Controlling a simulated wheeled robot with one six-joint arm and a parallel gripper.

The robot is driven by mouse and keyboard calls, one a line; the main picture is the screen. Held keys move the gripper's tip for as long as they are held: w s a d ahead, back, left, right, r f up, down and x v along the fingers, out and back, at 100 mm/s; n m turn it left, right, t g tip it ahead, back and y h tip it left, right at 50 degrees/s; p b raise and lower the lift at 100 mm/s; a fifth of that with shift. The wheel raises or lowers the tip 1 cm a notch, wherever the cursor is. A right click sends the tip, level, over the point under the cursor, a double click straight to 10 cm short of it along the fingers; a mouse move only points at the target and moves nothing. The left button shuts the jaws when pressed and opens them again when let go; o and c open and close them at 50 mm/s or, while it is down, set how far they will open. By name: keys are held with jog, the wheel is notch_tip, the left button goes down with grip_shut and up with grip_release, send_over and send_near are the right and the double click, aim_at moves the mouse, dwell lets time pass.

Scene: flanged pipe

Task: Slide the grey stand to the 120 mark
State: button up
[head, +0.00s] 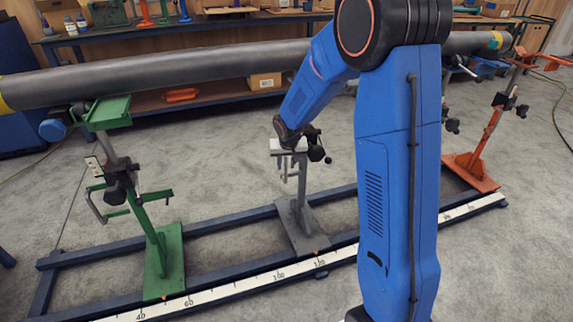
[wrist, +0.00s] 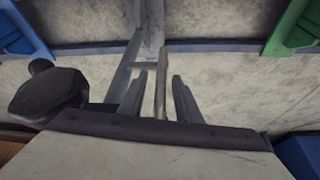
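The grey stand (head: 304,230) stands on the blue rail frame, between the green and orange stands. Its base reaches the white scale (head: 250,286) close to the 120 label (head: 319,262); the exact alignment is too small to tell. My gripper (head: 288,172) points down at the stand's upper part. In the wrist view my gripper's two grey fingers (wrist: 158,98) are apart, with a thin upright rod (wrist: 161,92) between them and a gap on each side. The grey stand's post also shows in the wrist view (wrist: 150,35). A dark knob (wrist: 50,95) is beside the fingers.
A green stand (head: 160,245) is to the left and an orange stand (head: 478,165) to the right on the same frame. A long grey pipe (head: 180,72) runs above, behind my arm. My arm hides part of the scale right of 120.

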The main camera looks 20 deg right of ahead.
jog(key=shift+r, duration=0.1)
jog(key=v, duration=1.7)
jog(key=shift+s+r, duration=0.1)
jog(key=s+d+r+n, duration=0.1)
jog(key=s+r, duration=0.2)
jog(key=s, duration=0.6)
jog(key=s+r, duration=0.3)
jog(key=s, duration=0.7)
jog(key=s+f+n, duration=0.1)
jog(key=s+f, duration=0.1)
jog(key=s, duration=1.5)
jog(key=shift+s+y, duration=0.2)
jog(key=shift+y, duration=0.2)
